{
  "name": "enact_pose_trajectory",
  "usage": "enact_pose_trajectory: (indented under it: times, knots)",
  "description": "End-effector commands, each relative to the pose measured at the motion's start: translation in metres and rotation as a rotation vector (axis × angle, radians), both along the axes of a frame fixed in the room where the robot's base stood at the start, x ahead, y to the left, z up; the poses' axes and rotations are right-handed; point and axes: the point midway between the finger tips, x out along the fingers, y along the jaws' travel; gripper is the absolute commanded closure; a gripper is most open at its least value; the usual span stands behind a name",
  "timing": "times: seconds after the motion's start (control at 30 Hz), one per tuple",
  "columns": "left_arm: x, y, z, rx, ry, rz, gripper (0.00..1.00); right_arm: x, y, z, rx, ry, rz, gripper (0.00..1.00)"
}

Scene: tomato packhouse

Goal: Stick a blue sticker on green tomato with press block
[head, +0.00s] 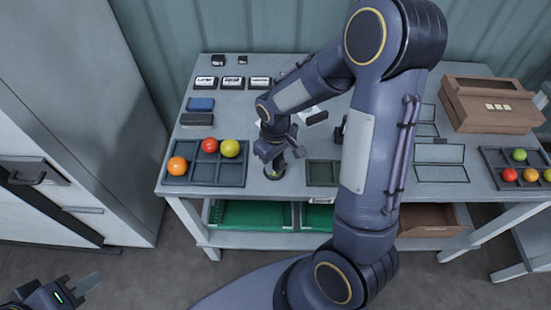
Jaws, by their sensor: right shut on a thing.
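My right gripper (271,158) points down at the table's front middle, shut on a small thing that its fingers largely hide. A yellow-green patch, apparently the green tomato (272,172), shows between the fingertips, low over a dark round holder (274,180). I cannot tell whether it touches the holder. A blue-topped block (200,104) and a dark block (197,119) lie at the table's left; I cannot tell which thing is the press block. My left gripper (80,287) is at the bottom left, away from the table; its jaw opening is unclear.
A left tray (206,183) holds orange, red and yellow tomatoes. A right tray (492,163) holds several tomatoes, one green. Small labelled boxes (232,83) stand at the back left, a brown box (490,104) at the back right. My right arm hides the table's middle.

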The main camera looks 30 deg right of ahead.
Motion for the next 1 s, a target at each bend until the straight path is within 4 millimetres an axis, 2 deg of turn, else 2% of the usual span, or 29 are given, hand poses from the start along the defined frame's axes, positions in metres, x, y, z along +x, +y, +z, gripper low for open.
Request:
enact_pose_trajectory:
  times: [0.57, 1.0]
  knots:
    - [0.0, 0.0, 0.002, 0.0, 0.0, 0.0, 0.71, -0.001, 0.0, 0.001, 0.0, 0.004, 0.0, 0.79]
    - [0.0, 0.0, 0.029, 0.0, 0.0, 0.0, 0.71, 0.0, 0.0, 0.036, 0.0, 0.002, 0.0, 0.79]
